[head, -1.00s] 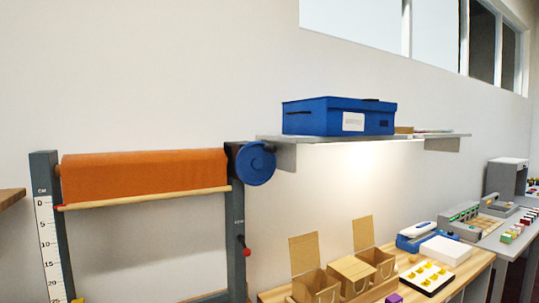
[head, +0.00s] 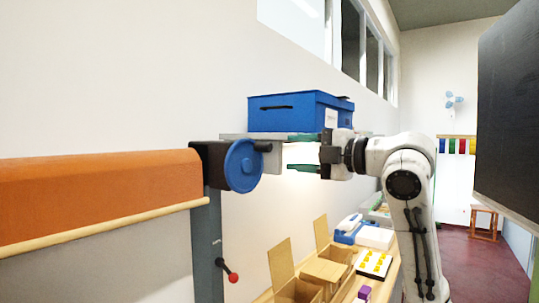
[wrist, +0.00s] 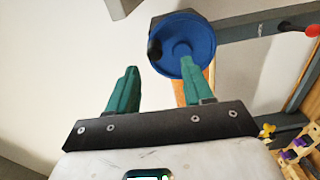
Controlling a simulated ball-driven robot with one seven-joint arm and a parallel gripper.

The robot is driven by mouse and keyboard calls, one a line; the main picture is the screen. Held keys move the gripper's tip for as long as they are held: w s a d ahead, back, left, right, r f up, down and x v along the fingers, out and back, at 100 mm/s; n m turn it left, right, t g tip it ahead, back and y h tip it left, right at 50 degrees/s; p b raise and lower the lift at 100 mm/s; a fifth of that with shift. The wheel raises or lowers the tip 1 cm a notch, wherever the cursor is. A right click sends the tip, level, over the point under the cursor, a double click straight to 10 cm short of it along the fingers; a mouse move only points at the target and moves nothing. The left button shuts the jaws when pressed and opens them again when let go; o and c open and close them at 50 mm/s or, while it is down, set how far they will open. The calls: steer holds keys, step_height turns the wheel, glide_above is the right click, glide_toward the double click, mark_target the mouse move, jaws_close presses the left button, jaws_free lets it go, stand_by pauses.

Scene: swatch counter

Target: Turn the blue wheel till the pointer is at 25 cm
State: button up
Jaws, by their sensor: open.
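The blue wheel (head: 243,165) is mounted at the right end of the orange cloth roll (head: 100,195), on a dark post. A dark handle (head: 263,146) sticks out near its upper right rim. My gripper (head: 290,152) is open and empty, its green fingers pointing left at the wheel, with a gap between. In the wrist view the blue wheel (wrist: 190,42) lies beyond the fingertips, mostly past the right finger, with the dark handle (wrist: 154,48) between the lines of the two fingers (wrist: 158,68). The cm scale and its pointer are not visible in the head view now.
A shelf with a blue box (head: 298,111) is just above and behind my gripper. A red-knobbed lever (head: 233,278) sticks out from the post (head: 207,250) below the wheel. Cardboard boxes (head: 325,268) stand on a bench below. The space between gripper and wheel looks clear.

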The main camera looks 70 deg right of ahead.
mark_target(271, 147)
steer(key=shift+r+x, duration=0.2)
steer(key=shift+x, duration=1.8)
steer(key=shift+r+x, duration=0.25)
steer(key=shift+x, duration=1.7)
steer(key=shift+a, duration=0.15)
steer(key=shift+c, duration=0.4)
